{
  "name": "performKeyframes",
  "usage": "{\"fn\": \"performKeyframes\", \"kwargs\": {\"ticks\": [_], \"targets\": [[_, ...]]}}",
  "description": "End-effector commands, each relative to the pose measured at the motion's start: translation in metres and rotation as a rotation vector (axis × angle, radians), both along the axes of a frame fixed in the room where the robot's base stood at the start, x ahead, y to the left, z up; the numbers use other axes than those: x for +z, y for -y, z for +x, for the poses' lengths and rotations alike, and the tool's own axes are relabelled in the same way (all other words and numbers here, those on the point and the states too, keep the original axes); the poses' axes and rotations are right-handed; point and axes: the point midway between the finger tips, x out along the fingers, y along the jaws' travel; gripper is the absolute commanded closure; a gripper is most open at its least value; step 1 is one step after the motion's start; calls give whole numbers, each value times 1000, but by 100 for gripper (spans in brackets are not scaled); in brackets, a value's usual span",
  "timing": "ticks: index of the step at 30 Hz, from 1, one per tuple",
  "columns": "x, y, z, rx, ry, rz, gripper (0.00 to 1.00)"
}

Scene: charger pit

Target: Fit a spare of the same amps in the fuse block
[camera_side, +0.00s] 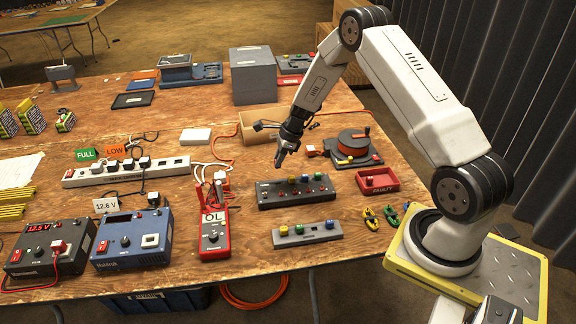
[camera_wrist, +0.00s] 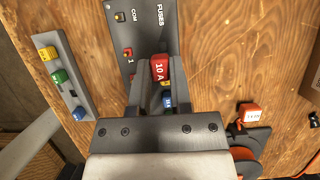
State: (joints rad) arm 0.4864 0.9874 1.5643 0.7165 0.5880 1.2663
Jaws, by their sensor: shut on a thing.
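My gripper (camera_side: 281,163) is shut on a red fuse marked 10 A (camera_wrist: 159,68), seen between the fingers in the wrist view. In the side view, my gripper is above the dark fuse block (camera_side: 270,199) near its back edge; the held fuse is hard to make out there. The fuse block also shows in the wrist view (camera_wrist: 145,22), labelled FUSES and COM. A blue fuse (camera_wrist: 168,102) and part of a yellow one show below the red fuse. The grey spare rack (camera_side: 308,240) holds yellow (camera_wrist: 47,53), green (camera_wrist: 60,76) and blue (camera_wrist: 79,114) fuses, with an empty slot between green and blue.
An orange cable reel (camera_side: 353,143) is behind. Small coloured clips (camera_side: 390,215) lie by the table's right edge.

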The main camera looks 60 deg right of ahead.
Motion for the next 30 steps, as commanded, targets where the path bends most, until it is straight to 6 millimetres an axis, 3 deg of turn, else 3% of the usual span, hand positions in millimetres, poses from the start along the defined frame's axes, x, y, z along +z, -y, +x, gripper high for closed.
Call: {"fn": "performKeyframes", "kwargs": {"ticks": [11,30], "targets": [[-9,0,0,0,0,1,100],[-54,0,0,1,1,0,100]]}}
